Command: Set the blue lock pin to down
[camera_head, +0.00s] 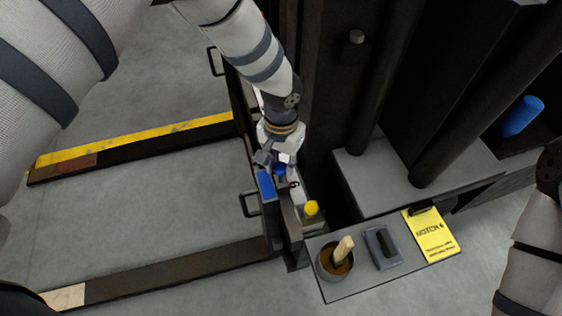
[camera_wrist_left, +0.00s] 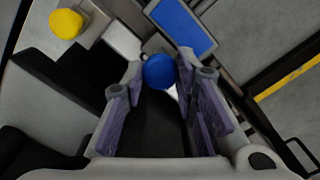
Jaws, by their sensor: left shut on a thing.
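The blue lock pin (camera_head: 280,169) has a round blue head and sits beside a flat blue panel (camera_head: 266,184) near the middle of the head view. In the left wrist view the pin's blue head (camera_wrist_left: 159,71) lies between the fingertips, and the blue panel (camera_wrist_left: 181,26) is just beyond it. My left gripper (camera_head: 276,158) reaches down from above and is shut on the pin's head. The pin's shaft is hidden, so its height cannot be told. My right gripper is out of view; only part of my right arm shows at the right edge.
A yellow knob (camera_head: 311,208) stands close by, also in the left wrist view (camera_wrist_left: 66,23). A grey shelf (camera_head: 334,290) holds a cup with a brush (camera_head: 335,262), a dark block tool (camera_head: 382,247) and a yellow notice (camera_head: 431,236). A blue cylinder (camera_head: 522,116) lies at right.

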